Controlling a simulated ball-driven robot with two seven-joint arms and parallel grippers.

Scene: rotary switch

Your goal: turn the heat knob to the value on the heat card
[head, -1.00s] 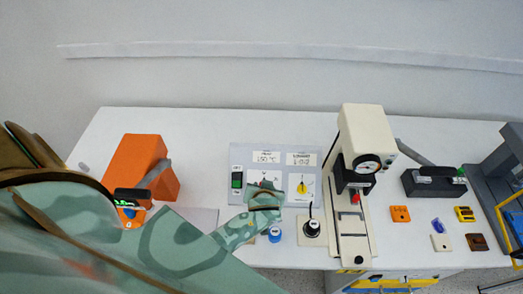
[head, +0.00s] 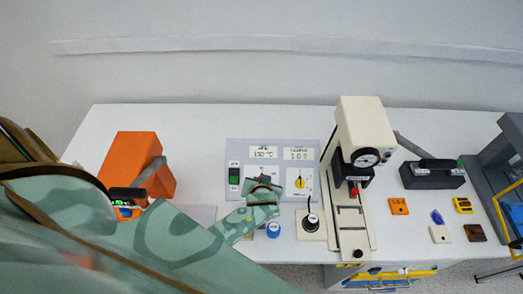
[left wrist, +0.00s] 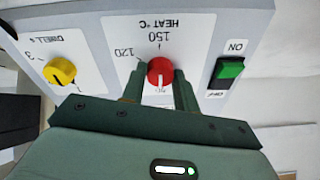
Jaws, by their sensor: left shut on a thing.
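The red heat knob (left wrist: 160,72) is on the grey panel (head: 232,149). In the left wrist view it sits between the two green fingers of my left gripper (left wrist: 160,88), which is shut on it. The knob's white line points toward my gripper's palm, away from the 150 mark (left wrist: 160,37). A 120 mark (left wrist: 125,53) is to the left; the number under the line is partly hidden. In the head view my left gripper (head: 264,185) covers the knob. The heat card (head: 262,153) at the panel's top reads 150 °C. My right gripper is out of view.
A yellow dwell knob (left wrist: 60,71) and a green switch (left wrist: 230,69) flank the heat knob. A blue-capped item (head: 273,230) and a black knob on a base (head: 311,222) stand in front of the panel. A cream press (head: 362,125) is to the right, an orange machine (head: 130,165) to the left.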

